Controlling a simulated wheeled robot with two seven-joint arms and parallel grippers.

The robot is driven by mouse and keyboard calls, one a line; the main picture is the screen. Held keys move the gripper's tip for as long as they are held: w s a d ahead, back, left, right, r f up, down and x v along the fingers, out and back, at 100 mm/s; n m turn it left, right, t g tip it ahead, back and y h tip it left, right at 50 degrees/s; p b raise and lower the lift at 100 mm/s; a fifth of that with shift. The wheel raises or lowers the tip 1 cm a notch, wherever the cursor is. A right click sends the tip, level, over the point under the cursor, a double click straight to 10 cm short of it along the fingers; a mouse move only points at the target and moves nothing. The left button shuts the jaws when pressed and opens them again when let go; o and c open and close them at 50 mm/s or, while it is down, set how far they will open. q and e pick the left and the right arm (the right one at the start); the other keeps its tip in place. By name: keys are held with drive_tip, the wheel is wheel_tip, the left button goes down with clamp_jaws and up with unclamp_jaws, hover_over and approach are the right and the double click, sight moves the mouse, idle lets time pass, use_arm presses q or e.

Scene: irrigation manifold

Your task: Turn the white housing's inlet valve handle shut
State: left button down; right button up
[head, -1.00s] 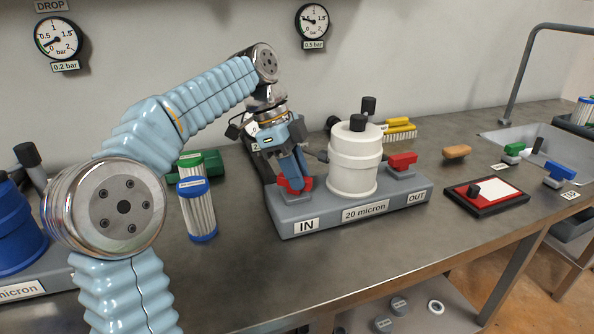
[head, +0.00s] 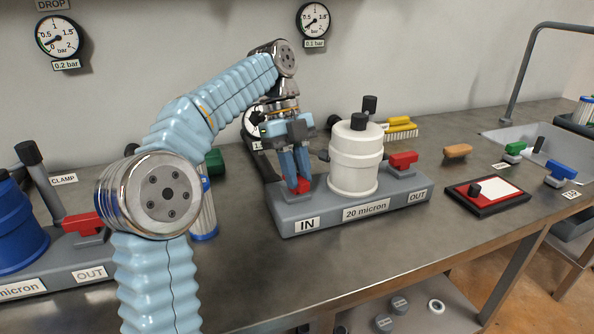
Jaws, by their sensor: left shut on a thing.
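The white housing (head: 354,168) stands on a grey base (head: 281,221) labelled IN, 20 micron and OUT. The red inlet valve handle (head: 305,187) is on the IN side, left of the housing. My left gripper (head: 296,186) points down from above and is shut on this handle. Its fingers hide part of the handle, which looks narrow from here, crosswise to the base's long side. The red outlet handle (head: 403,160) on the OUT side lies along the base. My right gripper is out of view.
A gauge (head: 313,20) on the wall reads 0.1 bar. A blue housing (head: 18,228) with its own red handle (head: 84,222) stands at the left. A white cartridge (head: 205,216) is partly behind my left arm. The bench front is clear.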

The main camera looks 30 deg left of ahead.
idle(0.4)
use_arm(q)
drive_tip(key=c, duration=1)
unclamp_jaws()
